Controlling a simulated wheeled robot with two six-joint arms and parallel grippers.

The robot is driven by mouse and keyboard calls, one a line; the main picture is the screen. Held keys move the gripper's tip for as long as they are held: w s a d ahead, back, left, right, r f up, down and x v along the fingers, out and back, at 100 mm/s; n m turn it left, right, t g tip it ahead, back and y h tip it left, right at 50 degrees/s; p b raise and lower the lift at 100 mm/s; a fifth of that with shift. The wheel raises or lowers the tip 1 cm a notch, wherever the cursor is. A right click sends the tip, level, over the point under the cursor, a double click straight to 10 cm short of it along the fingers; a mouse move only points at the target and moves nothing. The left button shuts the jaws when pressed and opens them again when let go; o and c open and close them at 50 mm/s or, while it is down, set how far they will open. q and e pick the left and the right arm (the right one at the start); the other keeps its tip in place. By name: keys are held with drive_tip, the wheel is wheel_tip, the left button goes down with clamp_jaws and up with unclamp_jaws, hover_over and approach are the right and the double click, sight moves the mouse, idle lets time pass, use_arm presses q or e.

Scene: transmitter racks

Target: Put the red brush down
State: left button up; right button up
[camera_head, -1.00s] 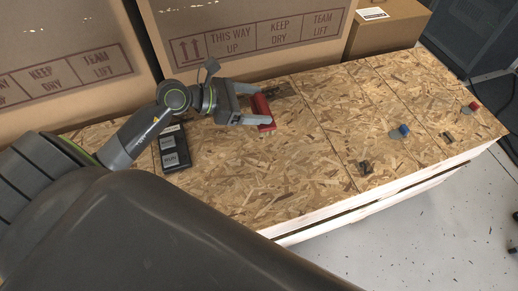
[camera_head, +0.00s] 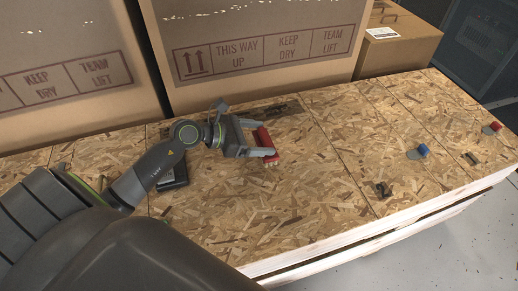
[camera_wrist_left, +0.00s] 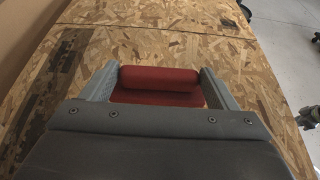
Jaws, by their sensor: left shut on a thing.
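My left gripper (camera_head: 260,142) is shut on the red brush (camera_head: 266,139), with one finger on each side of it. The brush is over the chipboard crate top (camera_head: 290,205), its pale bristles facing the board. I cannot tell whether the bristles touch the board. In the left wrist view the red brush (camera_wrist_left: 160,78) lies crosswise between the two grey fingers, and the gripper body hides its near part. My right gripper is not in view.
Large cardboard boxes (camera_head: 265,45) stand along the back edge. A black device (camera_head: 172,178) is partly hidden behind my left arm. A blue-topped item (camera_head: 422,151) and a red-topped item (camera_head: 493,127) lie at the right.

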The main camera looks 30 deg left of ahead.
sight(259, 145)
use_arm(q)
wheel_tip(259, 145, down, 4)
drive_tip(key=shift+r+b, duration=0.2)
drive_tip(key=shift+b, duration=0.15)
drive_tip(key=shift+f, duration=0.2)
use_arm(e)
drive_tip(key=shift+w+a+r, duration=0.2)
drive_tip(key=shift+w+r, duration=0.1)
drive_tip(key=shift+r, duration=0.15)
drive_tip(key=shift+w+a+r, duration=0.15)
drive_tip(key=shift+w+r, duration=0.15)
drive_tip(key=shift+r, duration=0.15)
use_arm(q)
drive_tip(key=shift+f, duration=0.1)
drive_tip(key=o, duration=1)
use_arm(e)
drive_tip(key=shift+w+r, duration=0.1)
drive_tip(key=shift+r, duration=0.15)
